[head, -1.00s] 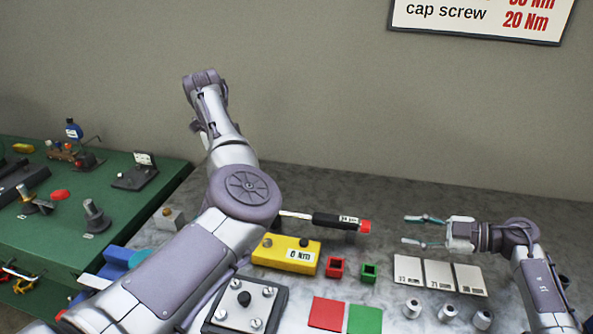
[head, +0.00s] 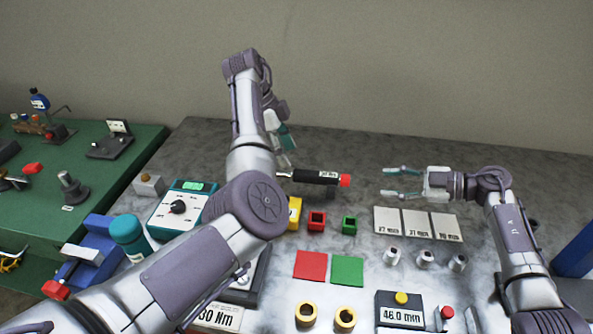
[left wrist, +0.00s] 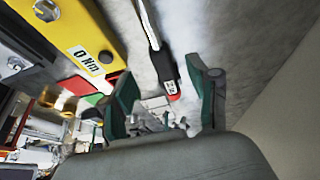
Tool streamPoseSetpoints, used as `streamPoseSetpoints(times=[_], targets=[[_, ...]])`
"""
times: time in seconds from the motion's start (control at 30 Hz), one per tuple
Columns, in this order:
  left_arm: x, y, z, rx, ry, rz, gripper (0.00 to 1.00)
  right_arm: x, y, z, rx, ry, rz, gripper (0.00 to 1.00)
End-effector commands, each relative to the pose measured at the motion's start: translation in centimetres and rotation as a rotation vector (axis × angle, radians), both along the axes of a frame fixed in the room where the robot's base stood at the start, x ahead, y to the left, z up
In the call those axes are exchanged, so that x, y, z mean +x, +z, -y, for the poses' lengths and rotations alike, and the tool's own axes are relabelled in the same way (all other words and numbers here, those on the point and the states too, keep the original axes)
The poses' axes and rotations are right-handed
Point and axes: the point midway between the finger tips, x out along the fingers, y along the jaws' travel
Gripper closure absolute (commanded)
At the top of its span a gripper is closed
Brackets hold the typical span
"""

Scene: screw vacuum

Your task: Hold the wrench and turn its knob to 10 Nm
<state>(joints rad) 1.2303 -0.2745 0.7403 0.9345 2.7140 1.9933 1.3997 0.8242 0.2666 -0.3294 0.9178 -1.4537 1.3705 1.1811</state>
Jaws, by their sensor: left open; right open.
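The wrench (head: 312,177) lies on the grey table with a black grip, a small label and a red knob (head: 345,181) at its right end. Its left part is hidden behind my left arm. My left gripper (head: 284,147) is open, behind and left of the grip. In the left wrist view the wrench's shaft (left wrist: 148,20) and red-tipped end show beyond the two open teal fingers (left wrist: 165,98), with nothing held. My right gripper (head: 388,182) is open and empty, its fingertips a short gap right of the knob.
Red (head: 317,221) and green (head: 349,225) holders stand in front. Grey plates (head: 417,223) lie right. The table behind the wrench is clear.

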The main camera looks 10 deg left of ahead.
Motion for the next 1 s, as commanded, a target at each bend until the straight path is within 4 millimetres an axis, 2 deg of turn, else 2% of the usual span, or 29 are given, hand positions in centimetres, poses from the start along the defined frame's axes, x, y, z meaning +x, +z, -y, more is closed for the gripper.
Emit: streamPoseSetpoints(times=[0.1, 0.33, 0.5, 0.8, 0.83, 1.0], targets=[[-0.1, -2.5, 1.0, 0.0, -0.002, -0.006, 0.4, 0.0, 0.0, 0.0, 0.0, 0.0, 0.0, 0.58], [0.1, -5.6, 2.3, 0.0, -0.001, -0.003, 0.4, 0.0, 0.0, 0.0, 0.0, 0.0, 0.0, 0.58], [0.2, -6.7, 2.8, -0.001, -0.001, 0.0, 0.4, 0.0, 0.0, 0.0, 0.0, 0.0, 0.0, 0.58], [0.2, -6.9, 2.9, -0.001, -0.001, 0.0, 0.4, 0.0, 0.0, 0.0, 0.0, 0.0, 0.0, 0.58], [0.2, -6.9, 2.9, -0.001, -0.001, 0.0, 0.41, 0.0, 0.0, 0.0, 0.0, 0.0, 0.0, 0.58], [0.2, -6.9, 2.9, -0.001, -0.001, 0.0, 0.7, 0.0, 0.0, 0.0, 0.0, 0.0, 0.0, 0.58]])
